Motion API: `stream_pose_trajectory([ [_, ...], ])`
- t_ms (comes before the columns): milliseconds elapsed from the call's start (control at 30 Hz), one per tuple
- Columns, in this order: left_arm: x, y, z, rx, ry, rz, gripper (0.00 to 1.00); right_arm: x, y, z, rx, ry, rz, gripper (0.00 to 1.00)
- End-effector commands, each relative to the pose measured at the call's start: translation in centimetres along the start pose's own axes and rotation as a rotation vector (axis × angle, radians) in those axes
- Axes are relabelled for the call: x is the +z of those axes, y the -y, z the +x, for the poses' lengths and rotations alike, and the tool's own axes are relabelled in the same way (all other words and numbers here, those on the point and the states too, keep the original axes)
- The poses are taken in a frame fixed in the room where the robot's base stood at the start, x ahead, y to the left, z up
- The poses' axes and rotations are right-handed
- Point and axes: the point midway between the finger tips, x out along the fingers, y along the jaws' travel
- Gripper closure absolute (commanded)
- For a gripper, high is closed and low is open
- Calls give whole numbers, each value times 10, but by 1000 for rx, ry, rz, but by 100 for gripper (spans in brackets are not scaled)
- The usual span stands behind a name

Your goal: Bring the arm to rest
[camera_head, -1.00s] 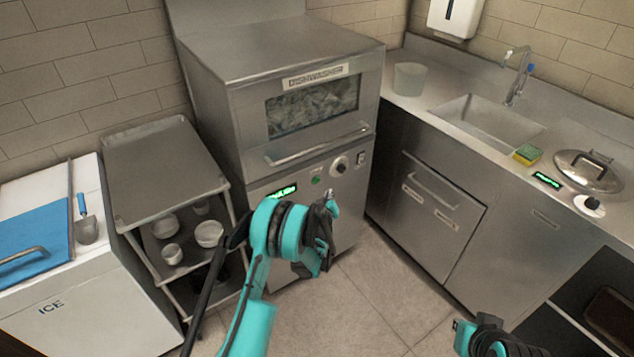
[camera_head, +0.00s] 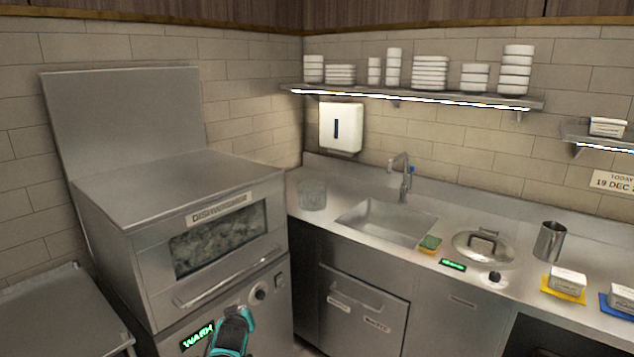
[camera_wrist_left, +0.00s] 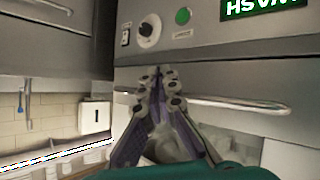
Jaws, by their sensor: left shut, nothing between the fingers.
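My left arm's teal and black end (camera_head: 232,330) shows at the bottom of the head view, in front of the dishwasher's control panel. My left gripper's fingers (camera_wrist_left: 158,75) show in the left wrist view, where the picture is upside down. The fingertips are together and nothing is between them. They appear in front of the dishwasher (camera_head: 160,215) front, close to its bar handle (camera_wrist_left: 235,104) in the picture; I cannot tell the gap. My right arm and gripper are out of view.
To the right, the counter holds a sink (camera_head: 388,222), a sponge (camera_head: 430,244), a lidded pot well (camera_head: 483,248) and a metal cup (camera_head: 550,242). A shelf (camera_head: 420,98) with stacked white dishes hangs above. A metal rack top (camera_head: 60,310) stands at lower left.

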Motion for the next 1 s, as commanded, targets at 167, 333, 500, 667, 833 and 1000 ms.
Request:
stream_pose_trajectory([
  [167, -2, 5, -83, -15, 91, 79, 100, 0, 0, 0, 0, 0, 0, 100],
  [333, 15, 15, -159, -15, 181, 158, 100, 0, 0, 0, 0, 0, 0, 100],
  [500, 49, 30, -230, 0, 273, 239, 100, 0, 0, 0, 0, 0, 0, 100],
  [667, 91, 45, -286, 24, 356, 314, 100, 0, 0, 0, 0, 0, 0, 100],
  [833, 129, 57, -322, 51, 418, 371, 100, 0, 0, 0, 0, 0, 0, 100],
  [1000, 145, 62, -336, 64, 443, 396, 100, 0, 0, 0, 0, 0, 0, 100],
])
